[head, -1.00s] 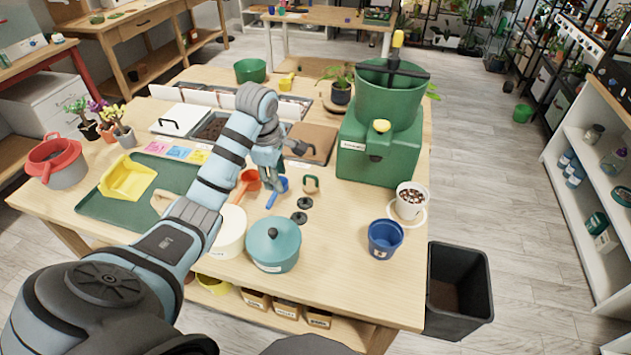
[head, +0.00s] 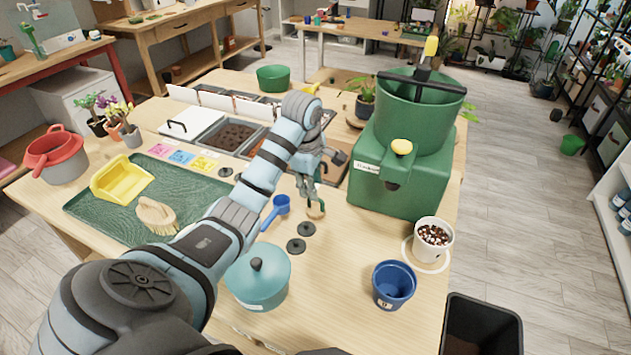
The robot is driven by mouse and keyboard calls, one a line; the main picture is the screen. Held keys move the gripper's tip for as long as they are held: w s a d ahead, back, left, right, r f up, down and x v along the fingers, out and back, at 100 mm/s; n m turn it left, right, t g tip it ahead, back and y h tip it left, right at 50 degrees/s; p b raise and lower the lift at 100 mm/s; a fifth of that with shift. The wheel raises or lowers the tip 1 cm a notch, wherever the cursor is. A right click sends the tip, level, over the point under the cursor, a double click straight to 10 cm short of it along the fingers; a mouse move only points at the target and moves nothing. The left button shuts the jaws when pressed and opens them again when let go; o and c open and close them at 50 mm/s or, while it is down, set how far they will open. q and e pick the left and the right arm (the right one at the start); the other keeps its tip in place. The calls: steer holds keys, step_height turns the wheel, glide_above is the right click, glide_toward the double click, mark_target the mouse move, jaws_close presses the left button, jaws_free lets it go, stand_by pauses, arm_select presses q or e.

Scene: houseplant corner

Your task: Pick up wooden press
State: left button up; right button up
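The wooden press (head: 316,210) is a small light-wood piece with a green handle, standing on the worktable in front of the green machine. My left gripper (head: 311,188) is pointing down right at the press, its fingertips at the handle. The fingers overlap the handle in this view, so I cannot tell whether they are closed on it or only around it. The press appears to rest on the tabletop. My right gripper is out of view.
A blue scoop (head: 276,210) lies just left of the press. Black discs (head: 296,245) and a teal lidded pot (head: 258,278) are nearer. The green machine (head: 400,165) stands close on the right. A blue pot (head: 393,285) and a pebble-filled white pot (head: 433,240) sit front right.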

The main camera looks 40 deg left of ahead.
mark_target(319, 200)
arm_select(q)
steer(key=shift+s+b+x, duration=0.25)
steer(key=shift+b+x, duration=0.35)
steer(key=shift+x, duration=0.6)
steer(key=shift+w+f+b, duration=0.3)
steer(key=shift+f, duration=0.05)
steer(key=shift+w+d+f+b, duration=0.1)
steer(key=shift+w+f+b, duration=0.25)
steer(key=shift+f+b, duration=0.2)
steer(key=shift+w+f+b, duration=0.35)
steer(key=shift+f+b, duration=0.2)
steer(key=shift+f, duration=0.05)
steer(key=x, duration=0.2)
steer(key=shift+f, duration=0.3)
jaws_close()
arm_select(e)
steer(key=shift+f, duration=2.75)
